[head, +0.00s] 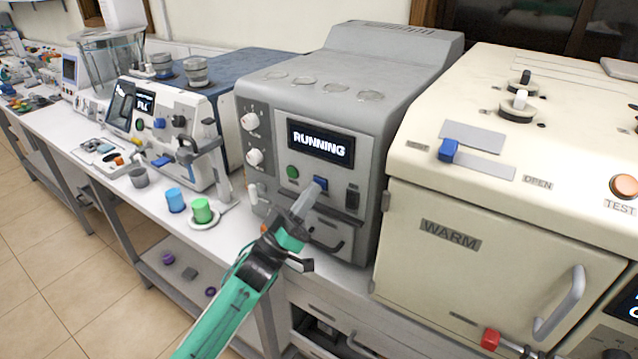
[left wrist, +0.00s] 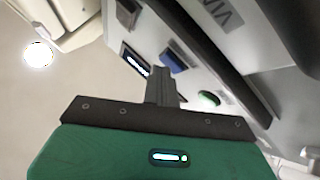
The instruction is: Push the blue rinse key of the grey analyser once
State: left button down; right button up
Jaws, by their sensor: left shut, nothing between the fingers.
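The grey analyser (head: 300,102) stands on the bench in the middle of the head view. Its display (head: 320,143) reads RUNNING. The blue key (head: 321,183) is below the display, with a green key (head: 292,172) to its left. In the left wrist view the blue key (left wrist: 174,61) and green key (left wrist: 209,98) lie just beyond the fingertips. My left gripper (head: 311,191) is shut and empty, its tip at the lower left of the blue key, partly overlapping it; I cannot tell whether they touch. It also shows in the left wrist view (left wrist: 164,72). My right gripper is not in view.
A cream oven-like unit (head: 480,225) marked WARM stands close on the right. A dark switch (head: 352,198) is right of the blue key. White knobs (head: 253,157) are on the analyser's left. Blue (head: 175,201) and green (head: 202,210) cups stand on the bench at left.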

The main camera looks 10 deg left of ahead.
pick_arm(q)
jog(key=shift+s+a, duration=0.2)
jog(key=shift+s, duration=0.35)
jog(key=s, duration=0.1)
jog(key=s+a+p, duration=0.1)
jog(key=s, duration=0.2)
jog(key=shift+s+a+p, duration=0.35)
dwell(0.4)
